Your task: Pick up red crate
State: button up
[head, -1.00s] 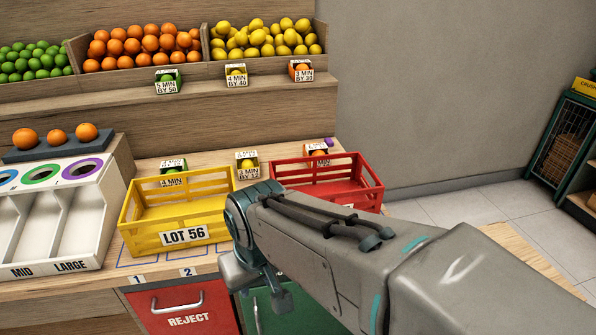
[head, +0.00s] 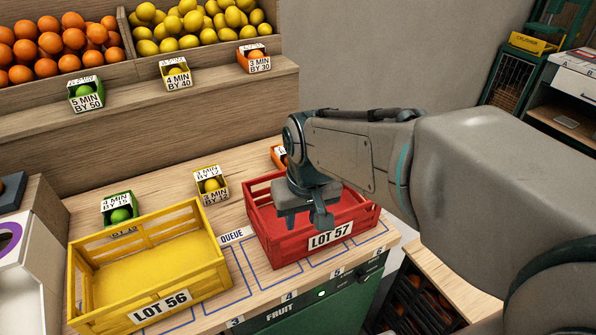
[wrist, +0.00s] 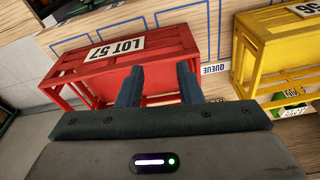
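The red crate (head: 285,248), labelled LOT 57, sits upright on the wooden counter, right of the yellow crate (head: 205,283). My gripper (head: 320,215) is over the red crate, pointing down, and hides part of its inside. In the wrist view the red crate (wrist: 165,42) lies beyond my gripper (wrist: 159,70). The two fingers are apart and overlap the crate's rim and inside in that picture. I cannot tell whether they touch it. I see nothing held between them.
The yellow crate, labelled LOT 56, stands close on the left, with a QUEUE label (head: 232,236) between the crates. Small fruit boxes, such as a yellow one (head: 211,187), stand behind. Blue outlined numbered slots (head: 290,290) run along the front edge. Fruit bins fill the back shelf.

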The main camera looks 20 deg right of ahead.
jog(key=w+a+r+p, duration=0.3)
jog(key=w, duration=0.3)
jog(key=n+g+p, duration=0.2)
jog(key=p, duration=0.2)
send_over(257, 223)
notch_tip(257, 223, down, 9)
jog(key=shift+f+p, duration=0.6)
jog(key=shift+f, duration=2.15)
grip_shut()
